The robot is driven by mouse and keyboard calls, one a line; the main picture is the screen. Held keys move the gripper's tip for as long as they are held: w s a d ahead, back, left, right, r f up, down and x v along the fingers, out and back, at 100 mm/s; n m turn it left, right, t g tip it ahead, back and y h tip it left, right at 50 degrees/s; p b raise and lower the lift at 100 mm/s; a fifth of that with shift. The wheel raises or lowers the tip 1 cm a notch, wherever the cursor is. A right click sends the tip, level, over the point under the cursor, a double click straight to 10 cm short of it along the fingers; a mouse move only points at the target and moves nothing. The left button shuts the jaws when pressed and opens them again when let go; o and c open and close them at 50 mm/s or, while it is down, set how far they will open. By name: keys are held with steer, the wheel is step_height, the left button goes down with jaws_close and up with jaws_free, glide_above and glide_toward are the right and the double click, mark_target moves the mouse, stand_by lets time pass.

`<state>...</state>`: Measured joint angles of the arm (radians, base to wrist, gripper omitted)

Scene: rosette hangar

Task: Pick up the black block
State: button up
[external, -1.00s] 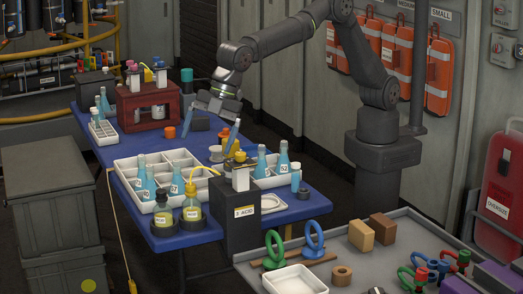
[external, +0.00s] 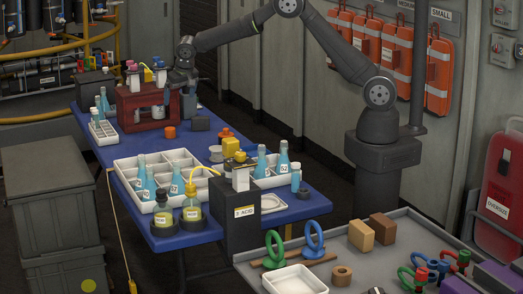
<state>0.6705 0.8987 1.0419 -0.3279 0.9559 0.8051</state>
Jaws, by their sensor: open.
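A small dark block (external: 200,123) lies on the blue table, right of an orange piece; it looks black or dark grey. My gripper (external: 180,103) is open, with nothing visible between its fingers. It hangs at the right side of the dark red rack, up and to the left of the dark block in the picture. The gripper is small and dark here, so its height above the table is hard to tell.
The dark red rack (external: 128,108) with bottles stands left of my gripper. An orange piece (external: 169,132) lies near the block. White divided trays (external: 128,172) with blue flasks fill the table's front. A larger black box (external: 93,84) stands behind the rack.

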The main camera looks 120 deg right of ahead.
mark_target(200, 118)
steer(key=s+d+f+m+g, duration=0.1)
steer(key=s+d+m, duration=0.2)
steer(key=s+d, duration=0.3)
steer(key=s+d+f+m, duration=0.2)
steer(key=s+d+m, duration=0.1)
steer(key=s+d, duration=0.3)
steer(key=x, duration=0.3)
steer(key=s+x, duration=0.1)
steer(key=x, duration=0.2)
steer(key=a+x, duration=0.1)
steer(key=x, duration=0.3)
steer(key=shift+s+f, duration=0.25)
steer(key=shift+s, duration=0.05)
steer(key=shift+g, duration=0.3)
steer(key=shift+d+x, duration=0.15)
steer(key=shift+x, duration=1.35)
steer(key=shift+d+x, duration=0.2)
steer(key=shift+x, duration=1.35)
steer(key=shift+w+r, duration=0.1)
steer(key=shift+r, duration=0.05)
steer(key=shift+c, duration=0.2)
steer(key=c, duration=1.1)
